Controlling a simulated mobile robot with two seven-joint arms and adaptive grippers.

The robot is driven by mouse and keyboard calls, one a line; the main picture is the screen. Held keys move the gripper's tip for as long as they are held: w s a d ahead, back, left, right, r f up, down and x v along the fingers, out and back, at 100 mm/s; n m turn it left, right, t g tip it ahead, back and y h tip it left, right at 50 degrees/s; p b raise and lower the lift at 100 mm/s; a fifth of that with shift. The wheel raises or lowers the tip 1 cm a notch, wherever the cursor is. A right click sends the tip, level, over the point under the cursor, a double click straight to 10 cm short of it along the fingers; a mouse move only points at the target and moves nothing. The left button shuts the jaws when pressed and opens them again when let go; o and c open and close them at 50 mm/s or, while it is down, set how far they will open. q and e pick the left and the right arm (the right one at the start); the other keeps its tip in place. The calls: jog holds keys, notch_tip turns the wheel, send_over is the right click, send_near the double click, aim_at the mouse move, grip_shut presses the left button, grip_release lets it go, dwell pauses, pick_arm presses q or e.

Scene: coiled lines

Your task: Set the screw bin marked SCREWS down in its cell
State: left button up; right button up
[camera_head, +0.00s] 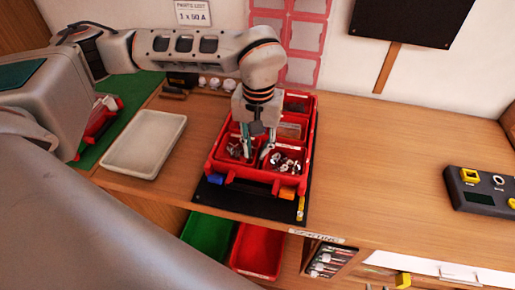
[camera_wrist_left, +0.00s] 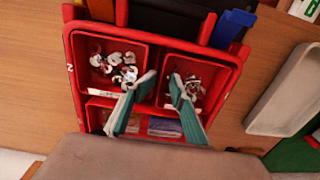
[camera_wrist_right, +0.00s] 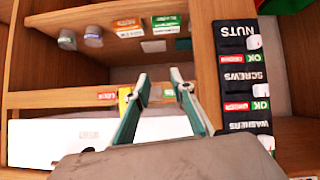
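The red case (camera_head: 222,170) stands on a dark mat, with bins of small metal parts in its front cells. My left gripper (camera_head: 255,150) reaches down into the case. In the left wrist view, its two teal fingertips (camera_wrist_left: 162,80) are apart, astride the walls between two bins. One bin (camera_wrist_left: 210,66) with small metal pieces sits on the right; another (camera_wrist_left: 91,47) with larger silver pieces sits on the left. Both appear low in their cells. Their front labels are too small to read, so I cannot tell which is marked SCREWS. My right gripper (camera_wrist_right: 160,80) is open and empty.
A pale empty tray (camera_head: 110,163) lies left of the case. Green (camera_head: 207,232) and red (camera_head: 257,250) bins stand below the bench edge. A black board (camera_wrist_right: 241,75) reads NUTS, SCREWS and WASHERS. The bench right of the case is clear up to a dark device (camera_head: 480,192).

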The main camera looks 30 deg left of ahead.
pick_arm(q)
notch_tip(320, 180, up, 12)
jog(key=shift+f, duration=0.25)
jog(key=shift+d, duration=0.1)
dwell(0.4)
